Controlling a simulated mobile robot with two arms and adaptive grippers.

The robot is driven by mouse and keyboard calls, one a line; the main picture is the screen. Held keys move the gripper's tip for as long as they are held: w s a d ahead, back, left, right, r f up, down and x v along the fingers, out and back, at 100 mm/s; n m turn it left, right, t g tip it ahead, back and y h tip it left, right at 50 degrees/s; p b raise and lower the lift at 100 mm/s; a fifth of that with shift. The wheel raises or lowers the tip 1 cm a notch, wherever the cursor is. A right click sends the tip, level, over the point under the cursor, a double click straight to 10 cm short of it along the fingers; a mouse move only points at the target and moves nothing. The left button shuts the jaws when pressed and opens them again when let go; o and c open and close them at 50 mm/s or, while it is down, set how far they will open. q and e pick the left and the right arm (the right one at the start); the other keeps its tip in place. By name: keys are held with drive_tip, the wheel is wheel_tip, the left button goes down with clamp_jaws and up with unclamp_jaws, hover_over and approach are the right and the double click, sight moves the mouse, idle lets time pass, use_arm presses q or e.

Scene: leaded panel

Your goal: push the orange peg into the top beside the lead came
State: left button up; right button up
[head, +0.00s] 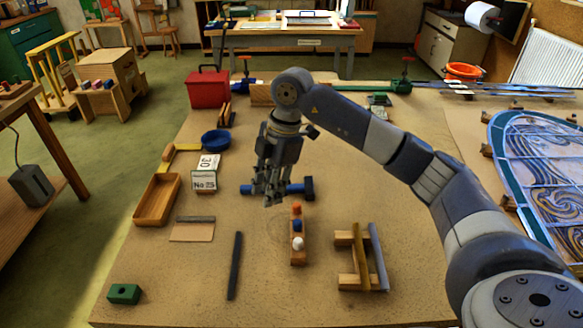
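A grey bar (379,258), which may be the lead came, lies beside a wooden strip (360,258) on wooden blocks at the right. A dark strip (235,265) lies left of the holder. My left gripper is not in view.
A blue-handled tool (307,188) lies behind the gripper. The bench top's front middle (290,300) is clear.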

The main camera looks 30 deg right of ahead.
sight(297, 204)
drive_tip(key=d+r+m+h, duration=0.2)
drive_tip(key=d+h, duration=0.1)
drive_tip(key=d, duration=0.4)
use_arm(q)
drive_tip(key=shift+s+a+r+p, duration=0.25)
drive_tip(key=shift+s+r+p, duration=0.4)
drive_tip(key=shift+p, duration=0.55)
use_arm(e)
drive_tip(key=shift+g, duration=0.3)
drive_tip(key=f, duration=1.1)
drive_tip(key=shift+d, duration=0.2)
drive_tip(key=shift+r, duration=0.1)
clamp_jaws()
